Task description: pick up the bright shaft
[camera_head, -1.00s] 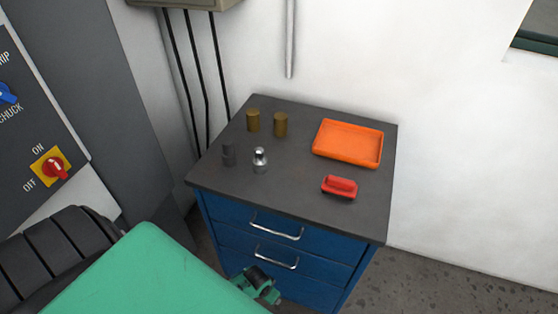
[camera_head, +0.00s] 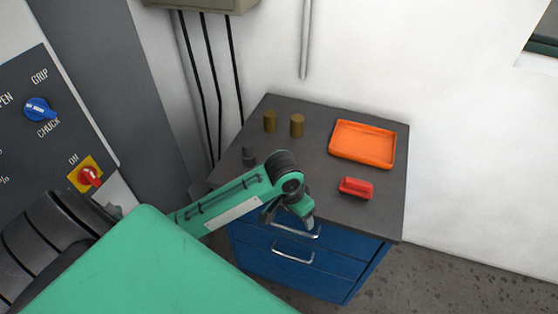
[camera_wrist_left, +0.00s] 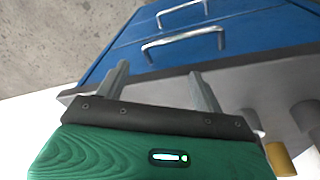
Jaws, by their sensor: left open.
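The bright shaft is hidden behind my left arm in the head view. My left gripper (camera_head: 308,220) hangs by the front edge of the cabinet top, above the drawers, and is partly hidden by its own wrist. The left wrist view shows its two fingers (camera_wrist_left: 160,82) spread apart, with nothing between them. A grey cylinder (camera_wrist_left: 303,115) at the right edge of that view is cut off; I cannot tell whether it is the bright shaft. A dark shaft (camera_head: 249,156) stands upright just beyond my arm. My right gripper is not in view.
An orange tray (camera_head: 362,144) lies at the back right. A switch panel (camera_head: 50,110) stands at left.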

